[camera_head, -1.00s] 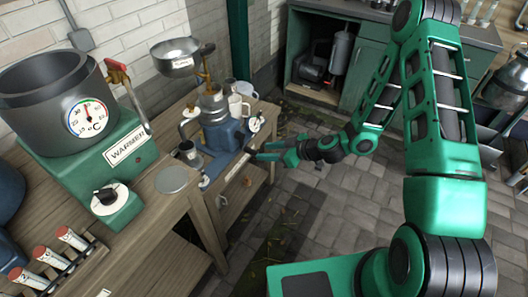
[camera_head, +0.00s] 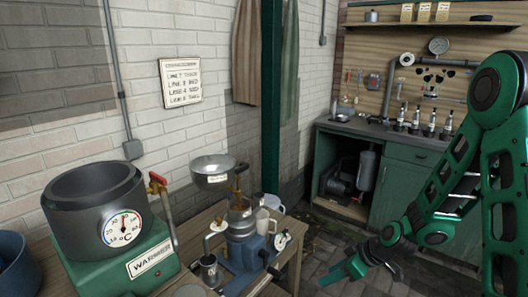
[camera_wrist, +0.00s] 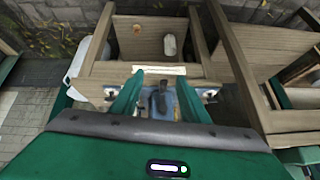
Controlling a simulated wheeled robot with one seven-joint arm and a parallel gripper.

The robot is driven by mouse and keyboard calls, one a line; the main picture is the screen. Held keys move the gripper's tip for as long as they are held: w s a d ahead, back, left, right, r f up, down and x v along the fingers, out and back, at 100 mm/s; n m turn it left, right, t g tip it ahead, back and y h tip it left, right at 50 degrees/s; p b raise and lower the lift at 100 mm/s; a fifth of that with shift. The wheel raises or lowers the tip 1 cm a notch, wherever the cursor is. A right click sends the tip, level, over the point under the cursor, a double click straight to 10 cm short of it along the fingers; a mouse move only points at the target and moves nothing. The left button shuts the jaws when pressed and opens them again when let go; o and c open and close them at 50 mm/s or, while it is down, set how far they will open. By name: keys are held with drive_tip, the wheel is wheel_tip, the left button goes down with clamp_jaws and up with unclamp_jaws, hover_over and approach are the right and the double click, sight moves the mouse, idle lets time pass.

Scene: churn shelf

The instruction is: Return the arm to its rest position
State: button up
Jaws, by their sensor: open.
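My gripper (camera_head: 345,272) is at the lower right of the head view, to the right of the wooden bench and apart from it. My green arm rises from it along the right edge of the picture. In the wrist view the two green fingers of my gripper (camera_wrist: 160,100) are spread apart with nothing between them. Beyond the fingers, the wrist view shows a wooden bench frame (camera_wrist: 205,70) with a blue device (camera_wrist: 188,104) partly hidden behind them.
The warmer (camera_head: 125,255) with its grey pot and a blue machine (camera_head: 243,250) with a metal bowl (camera_head: 212,170) stand on the bench at left. A green cabinet (camera_head: 400,190) stands at the back right. A green post (camera_head: 271,100) rises behind the bench.

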drive_tip(key=s+d+r+m+g+h, duration=0.1)
drive_tip(key=s+d+r+m+h, duration=0.25)
drive_tip(key=s+d+r, duration=0.5)
drive_tip(key=s+d+r+m+g+h, duration=0.1)
drive_tip(key=s+d+r+m, duration=0.4)
drive_tip(key=s, duration=0.5)
drive_tip(key=s+d+r+m+g+h, duration=0.1)
drive_tip(key=s+d+r+m+g, duration=0.1)
drive_tip(key=s+d+r+m, duration=0.4)
drive_tip(key=s+r+m, duration=0.1)
drive_tip(key=s, duration=0.4)
drive_tip(key=shift+s+d, duration=0.2)
drive_tip(key=shift+w+f, duration=0.2)
drive_tip(key=shift+w, duration=0.45)
